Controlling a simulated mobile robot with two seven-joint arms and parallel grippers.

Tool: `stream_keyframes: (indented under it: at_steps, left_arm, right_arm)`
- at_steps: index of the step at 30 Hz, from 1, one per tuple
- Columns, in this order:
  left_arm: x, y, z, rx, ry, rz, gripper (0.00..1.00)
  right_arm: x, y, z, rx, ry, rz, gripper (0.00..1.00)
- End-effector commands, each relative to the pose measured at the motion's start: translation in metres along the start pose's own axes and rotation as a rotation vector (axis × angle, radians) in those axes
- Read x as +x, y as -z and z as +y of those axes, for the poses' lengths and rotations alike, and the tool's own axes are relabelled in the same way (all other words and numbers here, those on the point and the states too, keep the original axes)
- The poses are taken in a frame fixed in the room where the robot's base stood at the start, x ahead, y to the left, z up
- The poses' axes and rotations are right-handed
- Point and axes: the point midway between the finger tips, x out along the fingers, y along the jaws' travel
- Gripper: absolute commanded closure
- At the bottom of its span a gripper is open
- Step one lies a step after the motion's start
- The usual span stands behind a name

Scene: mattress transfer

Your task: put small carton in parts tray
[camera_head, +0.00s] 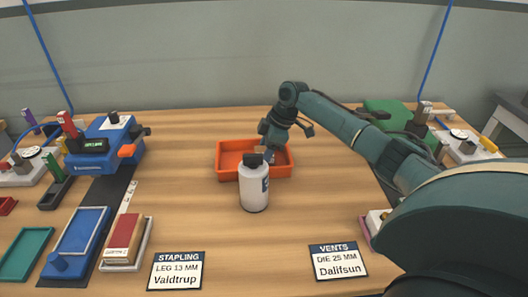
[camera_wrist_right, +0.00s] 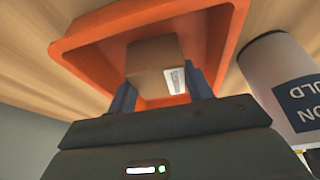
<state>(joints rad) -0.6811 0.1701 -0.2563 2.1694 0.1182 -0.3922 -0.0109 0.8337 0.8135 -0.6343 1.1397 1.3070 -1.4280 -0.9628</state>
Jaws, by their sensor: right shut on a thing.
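The parts tray is an orange, shallow, open tray (camera_head: 228,174) in the middle of the table; in the right wrist view its orange rim (camera_wrist_right: 85,38) surrounds the carton. The small carton (camera_wrist_right: 153,62) is a brown box with a white label. My right gripper (camera_wrist_right: 160,90) is shut on the carton, one blue finger on each side, over the tray. I cannot tell whether the carton touches the tray floor. In the head view the gripper (camera_head: 268,150) and carton (camera_head: 261,150) are partly hidden behind a white bottle. My left gripper is not in view.
The white bottle with a dark cap (camera_head: 254,187) stands right in front of the tray; it also shows in the right wrist view (camera_wrist_right: 275,75). Two label cards (camera_head: 176,271) lie at the front edge. Blue equipment (camera_head: 103,148) and small trays crowd the left. Wood left of the tray is clear.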

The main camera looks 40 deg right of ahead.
Motion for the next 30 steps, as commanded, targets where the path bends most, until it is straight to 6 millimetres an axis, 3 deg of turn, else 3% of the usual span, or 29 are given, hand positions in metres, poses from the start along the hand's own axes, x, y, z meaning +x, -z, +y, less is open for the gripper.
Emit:
stream_keyframes:
  at_steps: [2,3,10,20,23,30]
  left_arm:
    - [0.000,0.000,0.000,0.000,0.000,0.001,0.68]
    - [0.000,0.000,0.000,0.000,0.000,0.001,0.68]
    - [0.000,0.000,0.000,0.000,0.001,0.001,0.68]
    - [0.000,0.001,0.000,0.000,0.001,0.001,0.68]
    - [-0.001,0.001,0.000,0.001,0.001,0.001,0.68]
    - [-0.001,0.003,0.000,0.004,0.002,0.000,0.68]
  right_arm:
    - [0.000,0.000,0.000,0.000,0.001,0.000,0.75]
    - [0.001,0.000,0.000,0.000,0.001,-0.001,0.48]
    - [0.000,0.000,-0.001,-0.001,0.002,-0.001,0.29]
    - [-0.005,0.001,0.000,-0.001,0.000,0.000,0.28]
    - [-0.017,0.001,0.000,-0.002,-0.001,0.000,0.28]
    - [-0.068,0.001,0.001,-0.001,-0.002,0.001,0.28]
